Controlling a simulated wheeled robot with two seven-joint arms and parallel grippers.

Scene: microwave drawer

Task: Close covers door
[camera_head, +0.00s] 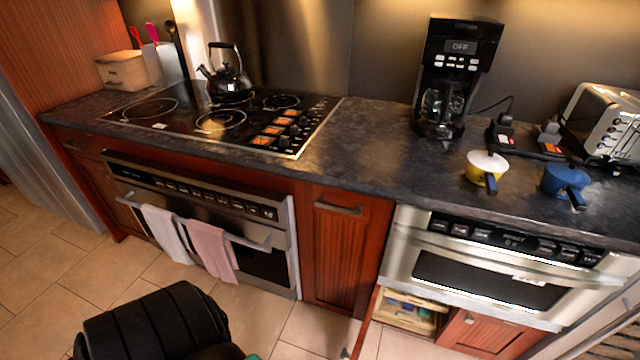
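A red-brown cabinet door (367,325) under the microwave drawer (490,283) stands open. It swings out toward me and shows nearly edge-on, with its handle near the bottom edge of the view. The opening beside it shows a pale cabinet interior (408,312) with several small items inside. The cabinet door (487,332) to its right looks shut. Neither of my grippers shows in the view, and nothing is seen touching the open door.
A dark counter (370,150) runs above, holding a kettle (227,78), coffee maker (453,80), toaster (608,122), and yellow (486,168) and blue (566,180) pots. An oven (265,240) with towels is left. A black rounded shape, possibly mine, fills the lower left. Tiled floor (270,318) lies between.

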